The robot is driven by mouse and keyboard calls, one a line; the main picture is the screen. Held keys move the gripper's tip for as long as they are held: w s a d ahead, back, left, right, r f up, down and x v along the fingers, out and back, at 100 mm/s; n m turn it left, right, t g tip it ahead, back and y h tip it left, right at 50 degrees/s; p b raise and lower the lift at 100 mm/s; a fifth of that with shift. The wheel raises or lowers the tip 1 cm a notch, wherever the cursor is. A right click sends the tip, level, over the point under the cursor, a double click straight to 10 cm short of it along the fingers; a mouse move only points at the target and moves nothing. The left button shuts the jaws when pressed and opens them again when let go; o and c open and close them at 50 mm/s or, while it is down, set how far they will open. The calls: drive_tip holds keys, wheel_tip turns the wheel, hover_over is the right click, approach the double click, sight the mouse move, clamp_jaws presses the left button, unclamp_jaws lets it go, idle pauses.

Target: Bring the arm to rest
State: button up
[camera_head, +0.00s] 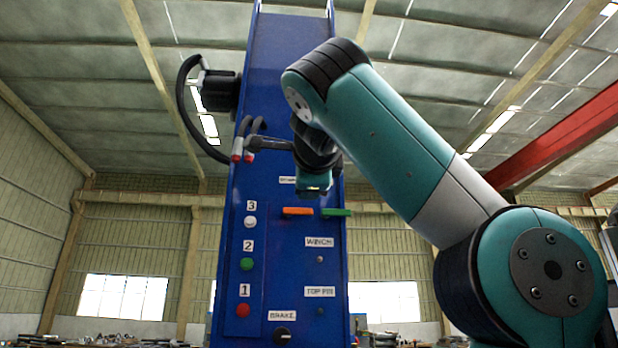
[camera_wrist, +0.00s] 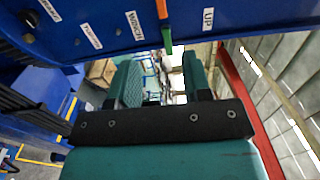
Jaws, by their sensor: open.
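My gripper (camera_wrist: 162,78) is open in the wrist view, with its two teal fingers apart and nothing between them. In the head view my teal arm reaches up from the lower right and bends down in front of the blue crane stand (camera_head: 285,80). The hand end of the arm (camera_head: 314,184) hangs just above an orange-and-green lever (camera_head: 298,211). The fingers are not clear in the head view. In the wrist view the lever (camera_wrist: 165,30) shows beyond the fingertips, apart from them.
The stand's panel carries a white button (camera_head: 250,222), a green button (camera_head: 246,264), a red button (camera_head: 243,310) and a black brake knob (camera_head: 282,333). Cables with red ends (camera_head: 240,152) hang near the arm's end. A red beam (camera_head: 560,135) crosses the upper right.

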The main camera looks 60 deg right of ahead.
idle(0.4)
drive_tip(key=w+a+f+n+t+y+b, duration=0.2)
drive_tip(key=w+a+f+n+t+y, duration=0.2)
drive_tip(key=w+a+f+n+y, duration=0.8)
drive_tip(key=w+a+f+n+g+y, duration=0.1)
drive_tip(key=a+f+n, duration=0.3)
drive_tip(key=f, duration=0.3)
drive_tip(key=w+a+f+n+g+b, duration=0.1)
drive_tip(key=a+f+n+g, duration=0.15)
drive_tip(key=f+n, duration=0.3)
drive_tip(key=w+a+f+n+g+y, duration=0.1)
drive_tip(key=w+a+f+n, duration=0.1)
drive_tip(key=a+f+n, duration=0.35)
drive_tip(key=s+a+f+n+g+y, duration=0.1)
drive_tip(key=s+a+f+n+g, duration=0.1)
drive_tip(key=s+f, duration=0.5)
drive_tip(key=s+a+f+n+g+y+b, duration=0.1)
drive_tip(key=s+f+n+g, duration=0.2)
drive_tip(key=f, duration=0.8)
drive_tip(key=s+a+f+n+g+y, duration=0.1)
drive_tip(key=s+a+f+n+g, duration=0.1)
drive_tip(key=s+f+g, duration=0.4)
drive_tip(key=s+f+n, duration=0.1)
drive_tip(key=s+f, duration=0.3)
drive_tip(key=s, duration=0.2)
drive_tip(key=shift+a+y+b, duration=0.35)
drive_tip(key=shift+y, duration=0.05)
drive_tip(key=shift+o, duration=0.4)
